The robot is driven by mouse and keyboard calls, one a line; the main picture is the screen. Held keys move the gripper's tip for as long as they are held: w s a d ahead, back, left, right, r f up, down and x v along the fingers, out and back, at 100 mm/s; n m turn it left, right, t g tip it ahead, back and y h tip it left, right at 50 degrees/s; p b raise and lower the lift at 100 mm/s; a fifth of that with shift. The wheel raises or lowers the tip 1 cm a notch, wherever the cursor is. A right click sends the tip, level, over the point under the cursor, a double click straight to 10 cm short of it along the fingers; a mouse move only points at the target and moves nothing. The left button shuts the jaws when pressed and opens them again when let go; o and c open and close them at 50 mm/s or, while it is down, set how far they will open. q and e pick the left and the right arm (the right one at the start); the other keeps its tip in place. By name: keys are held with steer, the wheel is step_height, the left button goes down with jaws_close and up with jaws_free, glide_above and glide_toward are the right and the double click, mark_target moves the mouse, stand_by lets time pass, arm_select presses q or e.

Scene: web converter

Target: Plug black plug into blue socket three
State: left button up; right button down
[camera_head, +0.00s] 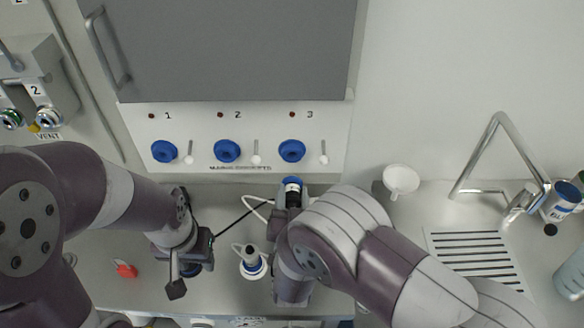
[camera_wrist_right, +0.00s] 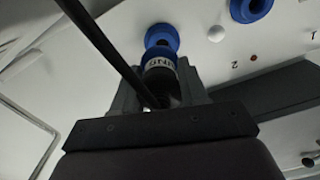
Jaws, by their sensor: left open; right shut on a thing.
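Blue socket three (camera_head: 292,151) is on the white panel below the number 3. My right gripper (camera_head: 291,196) is shut on the black plug (camera_head: 292,187), just below that socket in the head view. The plug has a blue ring and a white lettered band, which also shows in the right wrist view (camera_wrist_right: 160,66). There, a blue round part (camera_wrist_right: 162,37) that looks like the socket lies beyond the plug's tip; I cannot tell whether they touch. My left gripper (camera_head: 190,270) is open, low over the counter at the left.
Blue socket two (camera_head: 227,151) and blue socket one (camera_head: 164,151) are to the left. A red object (camera_head: 126,269) lies far left. A white funnel (camera_head: 400,180) and a faucet (camera_head: 490,160) are right.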

mark_target(292, 184)
steer(key=shift+r, duration=0.1)
steer(key=shift+s+r, duration=0.2)
steer(key=shift+s, duration=0.35)
steer(key=shift+s+r, duration=0.15)
steer(key=shift+s, duration=0.35)
steer(key=shift+w+f, duration=0.1)
steer(key=shift+w, duration=0.2)
steer(key=w+b, duration=0.1)
steer(key=w, duration=0.2)
steer(key=shift+w+f, duration=0.2)
steer(key=shift+w+r+b, duration=0.15)
steer(key=shift+w+b, duration=0.3)
steer(key=shift+w, duration=0.8)
arm_select(q)
steer(key=shift+s+f, duration=0.6)
steer(key=shift+f, duration=0.25)
steer(key=shift+s, duration=0.1)
arm_select(e)
steer(key=shift+s, duration=0.1)
arm_select(q)
steer(key=shift+f+b, duration=0.3)
steer(key=shift+b, duration=0.15)
